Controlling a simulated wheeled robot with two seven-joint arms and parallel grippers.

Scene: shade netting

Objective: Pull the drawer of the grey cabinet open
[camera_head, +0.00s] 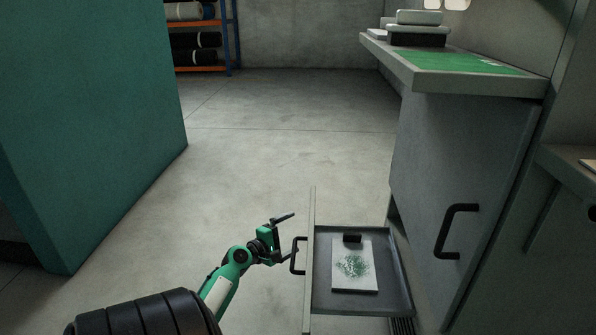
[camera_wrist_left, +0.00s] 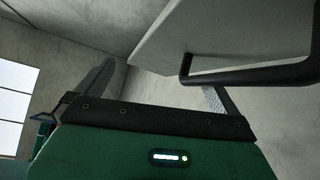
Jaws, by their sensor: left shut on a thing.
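The grey cabinet (camera_head: 445,150) stands on the right. Its low drawer (camera_head: 405,295) is pulled out over the floor, and its inside shows. The drawer front (camera_head: 309,275) faces left and carries a dark bar handle (camera_head: 294,257). My left gripper (camera_head: 288,233) is at this handle, shut on it; the exact grip is hard to make out. The left wrist view shows the handle (camera_wrist_left: 250,76) close in front of the fingers, with the pale drawer front (camera_wrist_left: 210,30) behind it. My right gripper is not in view.
A card with a green print (camera_head: 354,268) and a small black block (camera_head: 352,238) lie in the drawer. A cabinet door with a black handle (camera_head: 456,232) is beside it. A teal block (camera_head: 90,120) stands left. The floor (camera_head: 260,140) between is clear.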

